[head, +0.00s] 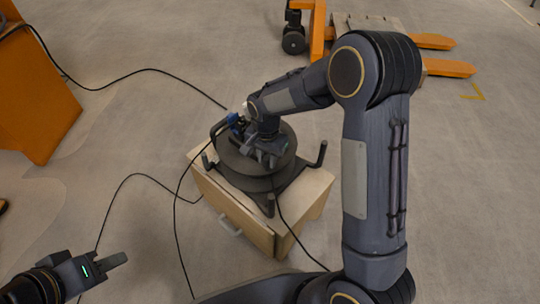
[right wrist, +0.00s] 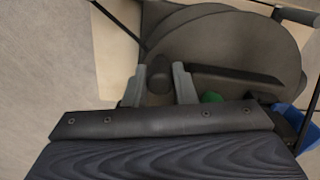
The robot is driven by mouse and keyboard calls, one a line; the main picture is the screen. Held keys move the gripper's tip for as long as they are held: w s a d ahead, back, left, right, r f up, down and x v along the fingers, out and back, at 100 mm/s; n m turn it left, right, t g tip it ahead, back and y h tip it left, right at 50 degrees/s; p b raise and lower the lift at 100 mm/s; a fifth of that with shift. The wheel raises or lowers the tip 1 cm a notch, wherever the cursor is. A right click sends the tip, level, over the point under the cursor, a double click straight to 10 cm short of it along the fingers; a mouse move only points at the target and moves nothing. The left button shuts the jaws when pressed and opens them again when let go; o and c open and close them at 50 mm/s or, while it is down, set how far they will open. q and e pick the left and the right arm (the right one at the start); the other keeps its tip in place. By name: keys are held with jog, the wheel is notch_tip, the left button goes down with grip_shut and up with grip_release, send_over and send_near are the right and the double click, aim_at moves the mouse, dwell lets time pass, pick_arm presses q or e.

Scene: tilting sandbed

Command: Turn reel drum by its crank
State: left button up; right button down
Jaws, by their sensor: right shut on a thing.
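The dark reel drum (head: 232,168) lies flat, its round face up, in a dark frame on a small wooden cabinet. In the right wrist view the drum's round face (right wrist: 235,45) fills the upper middle. My right gripper (head: 266,158) is over the drum; its arm hides part of it. In the right wrist view its two grey fingers (right wrist: 159,85) are shut on the dark round crank knob (right wrist: 159,76), one on each side. A dark crank bar (right wrist: 235,78) shows right of the fingers. My left gripper (head: 108,262) is low at the left, apart from everything; its finger gap does not show.
The wooden cabinet (head: 244,226) has a drawer with a pale handle. Frame posts (head: 320,154) stick up around the drum. Black cables run over the floor at the left. An orange cabinet (head: 40,95) stands at left, an orange pallet truck (head: 318,30) behind.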

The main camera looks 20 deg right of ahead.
dwell(0.3)
jog(key=c, duration=1.2)
grip_release()
